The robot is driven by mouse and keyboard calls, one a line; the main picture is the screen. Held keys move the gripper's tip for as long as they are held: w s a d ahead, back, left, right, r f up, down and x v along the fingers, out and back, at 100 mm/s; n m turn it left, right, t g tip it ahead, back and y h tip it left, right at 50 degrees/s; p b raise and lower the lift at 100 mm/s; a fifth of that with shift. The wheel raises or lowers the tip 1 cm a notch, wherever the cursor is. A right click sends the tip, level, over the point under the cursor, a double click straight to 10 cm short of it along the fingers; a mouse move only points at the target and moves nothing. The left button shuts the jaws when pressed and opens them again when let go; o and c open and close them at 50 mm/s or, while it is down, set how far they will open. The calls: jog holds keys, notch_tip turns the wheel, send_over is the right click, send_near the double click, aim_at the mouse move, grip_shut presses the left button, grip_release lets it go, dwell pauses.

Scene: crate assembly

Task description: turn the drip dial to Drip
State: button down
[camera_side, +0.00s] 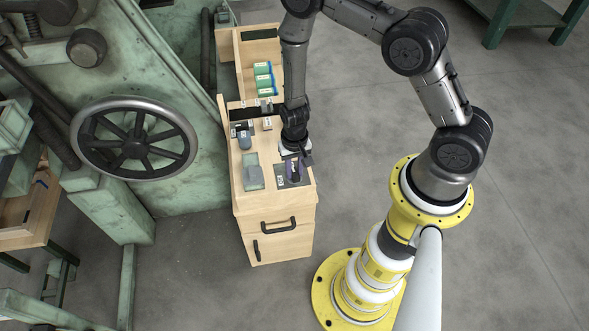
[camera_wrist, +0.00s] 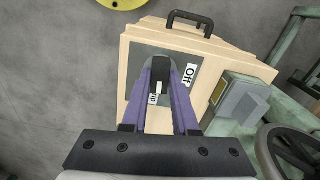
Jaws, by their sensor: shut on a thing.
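The drip dial is a dark knob (camera_wrist: 161,72) on a grey plate (camera_wrist: 208,80) at the end of the wooden crate top. In the wrist view the purple fingers of my gripper (camera_wrist: 160,76) are shut on it from both sides. An "Off" label (camera_wrist: 190,75) shows right of the fingers. A partly hidden label (camera_wrist: 153,99) ending in "ip" shows between the fingers, near a white patch by the knob. I cannot tell exactly where the dial points. In the side view my gripper (camera_side: 294,167) is down at the plate (camera_side: 281,183) and hides the dial.
A grey box-like fixture (camera_side: 254,177) stands left of the plate on the wooden crate (camera_side: 276,217). Farther back are small grey fixtures and green-and-blue blocks (camera_side: 264,78). A black handle (camera_side: 279,226) is on the crate front. A green machine with a handwheel (camera_side: 134,137) stands left.

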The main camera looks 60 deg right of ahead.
aim_at(294, 173)
jog(key=shift+r, duration=0.1)
dwell(0.4)
jog(key=c, duration=0.7)
grip_release()
jog(key=shift+r, duration=5.95)
